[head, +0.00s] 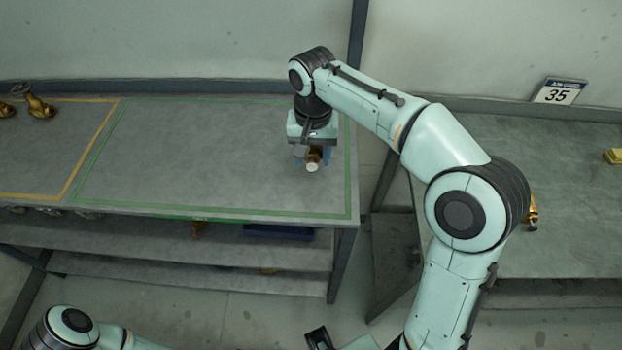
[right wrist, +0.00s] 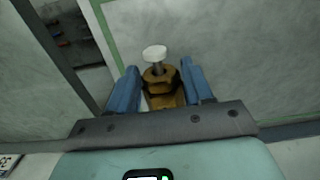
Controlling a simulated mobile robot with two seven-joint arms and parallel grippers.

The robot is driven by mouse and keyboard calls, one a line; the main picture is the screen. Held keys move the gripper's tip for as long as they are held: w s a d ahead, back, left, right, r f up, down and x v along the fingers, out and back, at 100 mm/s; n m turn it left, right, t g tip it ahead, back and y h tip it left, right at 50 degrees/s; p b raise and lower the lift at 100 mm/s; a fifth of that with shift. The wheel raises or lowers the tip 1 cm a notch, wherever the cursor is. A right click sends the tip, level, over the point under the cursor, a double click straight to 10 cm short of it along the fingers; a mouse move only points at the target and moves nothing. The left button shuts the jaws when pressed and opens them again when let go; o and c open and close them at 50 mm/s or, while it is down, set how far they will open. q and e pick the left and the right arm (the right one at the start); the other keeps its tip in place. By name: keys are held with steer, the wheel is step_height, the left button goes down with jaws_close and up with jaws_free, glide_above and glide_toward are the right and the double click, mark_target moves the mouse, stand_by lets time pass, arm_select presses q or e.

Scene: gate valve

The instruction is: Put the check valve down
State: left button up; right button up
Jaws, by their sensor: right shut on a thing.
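My right gripper (head: 312,159) is over the right end of the green-outlined area (head: 200,150) on the grey workbench, pointing down. Its blue fingers are shut on the check valve (head: 315,158), a small brass body with a white round end. In the right wrist view the check valve (right wrist: 160,87) sits between the two fingers of the right gripper (right wrist: 160,72), its white end pointing away from the palm. Whether the valve touches the bench top cannot be told. My left arm shows only at the bottom left; its gripper is out of view.
An orange-outlined area (head: 88,172) lies to the left, with brass fittings (head: 40,107) at its back. The green area is otherwise bare. A second bench (head: 570,200) stands right, past a gap, with a brass piece (head: 531,210) partly behind my arm and a 35 sign (head: 558,92).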

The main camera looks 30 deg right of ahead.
mark_target(312, 151)
step_height(312, 151, down, 9)
steer(key=shift+w+r+b, duration=0.1)
steer(key=shift+b, duration=0.45)
jaws_close()
steer(key=o, duration=1.4)
jaws_free()
steer(key=shift+f, duration=0.25)
step_height(312, 151, up, 12)
steer(key=shift+r+p, duration=0.2)
steer(key=shift+p, duration=0.9)
steer(key=shift+f, duration=0.1)
